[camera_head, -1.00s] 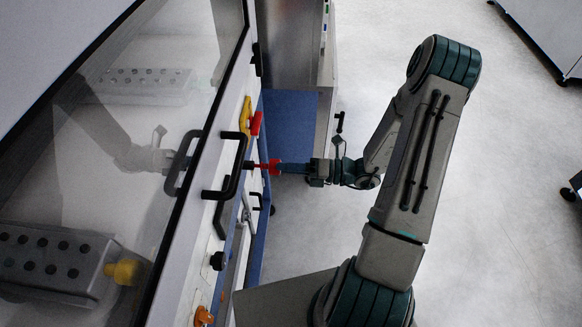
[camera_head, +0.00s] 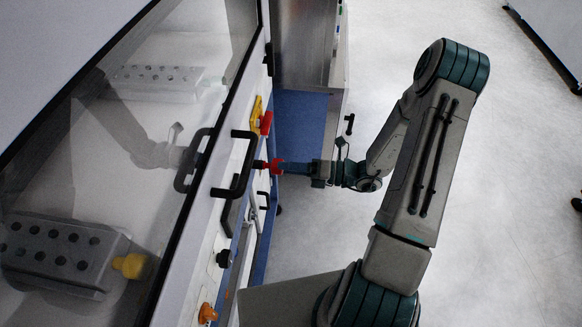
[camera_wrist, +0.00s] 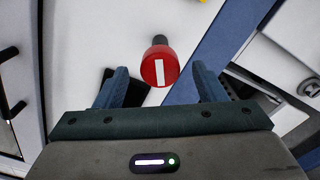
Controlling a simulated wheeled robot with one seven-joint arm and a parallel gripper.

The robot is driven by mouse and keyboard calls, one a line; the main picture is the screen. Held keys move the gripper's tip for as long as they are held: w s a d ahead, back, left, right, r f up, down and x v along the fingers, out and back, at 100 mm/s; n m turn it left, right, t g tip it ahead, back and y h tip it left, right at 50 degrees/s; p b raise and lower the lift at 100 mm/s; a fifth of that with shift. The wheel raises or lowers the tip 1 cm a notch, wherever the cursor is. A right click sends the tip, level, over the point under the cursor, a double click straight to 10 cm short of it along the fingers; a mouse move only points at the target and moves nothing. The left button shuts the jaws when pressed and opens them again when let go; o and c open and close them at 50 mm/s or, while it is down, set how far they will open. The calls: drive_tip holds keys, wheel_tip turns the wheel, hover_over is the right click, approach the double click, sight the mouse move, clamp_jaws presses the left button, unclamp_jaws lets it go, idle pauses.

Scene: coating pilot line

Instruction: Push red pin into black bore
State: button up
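The red pin (camera_head: 273,166) stands out from the white front panel, level with the black door handle (camera_head: 240,178). In the wrist view its round red head (camera_wrist: 159,67) carries a white bar. A dark collar or shank (camera_wrist: 160,41) shows behind the head, and the black bore's opening is hidden by it. My gripper (camera_head: 287,168) points at the panel, close to the pin. In the wrist view my gripper (camera_wrist: 162,84) is open, with the red head between and just beyond its two blue fingertips. A gap shows on both sides.
A yellow part (camera_head: 254,117) with a red part (camera_head: 265,123) sits on the panel above. A black knob (camera_head: 223,258) and an orange knob (camera_head: 207,313) sit below. A steel cabinet (camera_head: 303,45) stands behind.

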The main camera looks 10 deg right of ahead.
drive_tip(key=shift+d, duration=0.15)
drive_tip(key=b+v, duration=0.3)
drive_tip(key=v, duration=1)
drive_tip(key=shift+d, duration=0.25)
drive_tip(key=shift+s, duration=0.15)
drive_tip(key=s+a+r+n+g+h, duration=0.7)
drive_tip(key=a+r+n+g+h, duration=0.15)
drive_tip(key=n, duration=0.95)
drive_tip(key=s+r+n+t+h, duration=0.4)
drive_tip(key=r+n+t+h, duration=0.2)
drive_tip(key=n, duration=0.9)
wheel_tip(320, 180, up, 3)
drive_tip(key=h, duration=0.2)
drive_tip(key=shift+s+d+n+h, duration=0.25)
drive_tip(key=shift+s+n+h, duration=0.05)
drive_tip(key=shift+n+h, duration=0.1)
